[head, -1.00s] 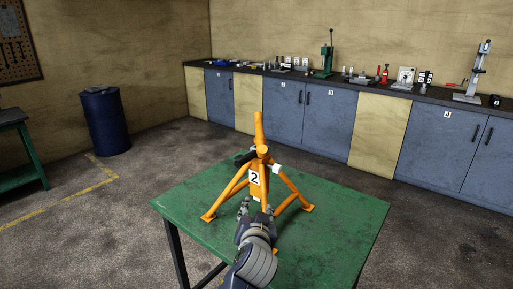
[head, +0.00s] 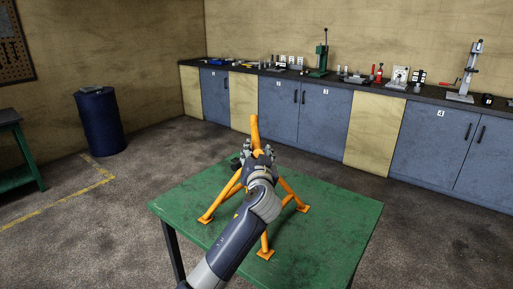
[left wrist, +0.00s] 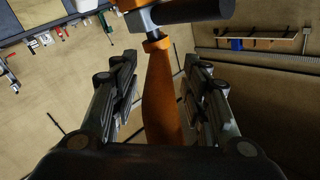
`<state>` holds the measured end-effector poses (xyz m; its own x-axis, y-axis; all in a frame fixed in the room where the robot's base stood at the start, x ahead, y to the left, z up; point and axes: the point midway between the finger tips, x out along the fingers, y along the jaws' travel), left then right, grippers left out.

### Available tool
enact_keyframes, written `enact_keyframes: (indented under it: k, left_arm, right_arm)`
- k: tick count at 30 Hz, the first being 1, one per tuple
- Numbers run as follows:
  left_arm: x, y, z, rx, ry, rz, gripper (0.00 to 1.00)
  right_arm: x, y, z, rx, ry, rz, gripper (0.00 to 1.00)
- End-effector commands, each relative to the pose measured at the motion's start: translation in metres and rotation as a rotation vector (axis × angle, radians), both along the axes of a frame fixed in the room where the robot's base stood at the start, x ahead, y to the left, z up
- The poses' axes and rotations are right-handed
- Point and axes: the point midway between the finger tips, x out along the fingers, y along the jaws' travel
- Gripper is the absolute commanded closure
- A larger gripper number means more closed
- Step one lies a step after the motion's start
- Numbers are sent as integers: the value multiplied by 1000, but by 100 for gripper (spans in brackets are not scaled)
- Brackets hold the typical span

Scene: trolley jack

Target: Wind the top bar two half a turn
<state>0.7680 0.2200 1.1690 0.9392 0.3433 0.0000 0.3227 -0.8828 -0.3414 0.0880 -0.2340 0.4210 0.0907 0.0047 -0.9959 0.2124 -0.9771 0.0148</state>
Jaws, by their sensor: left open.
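An orange stand with splayed legs (head: 288,190) is on the green table. Its orange bar (head: 254,127) sticks up at the top, just beyond my left gripper (head: 255,156). The gripper and my forearm hide the stand's middle and its number plate. In the left wrist view, my left gripper (left wrist: 165,92) is open, with a finger on each side of a tapered orange bar (left wrist: 160,90). Gaps show on both sides of the bar. A short metal rod (left wrist: 148,20) and a dark cylinder (left wrist: 190,11) lie beyond its collar. My right gripper is not in view.
The green table top (head: 340,225) is clear around the stand. A long counter (head: 435,95) with several tools runs along the back wall. A blue drum (head: 103,122) and another green bench (head: 20,165) stand at the left.

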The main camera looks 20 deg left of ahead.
Motion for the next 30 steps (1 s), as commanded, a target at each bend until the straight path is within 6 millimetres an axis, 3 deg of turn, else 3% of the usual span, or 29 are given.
enact_keyframes:
  k: [6,16,22,30]
  left_arm:
    - [14,5,0,0,0,-1,58]
    - [16,6,0,-1,0,-1,58]
    - [16,6,-1,0,0,-1,100]
    - [14,12,-1,-1,2,-2,100]
  right_arm:
    - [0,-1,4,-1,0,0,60]
    - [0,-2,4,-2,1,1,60]
    - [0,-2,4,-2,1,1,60]
    - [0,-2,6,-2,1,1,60]
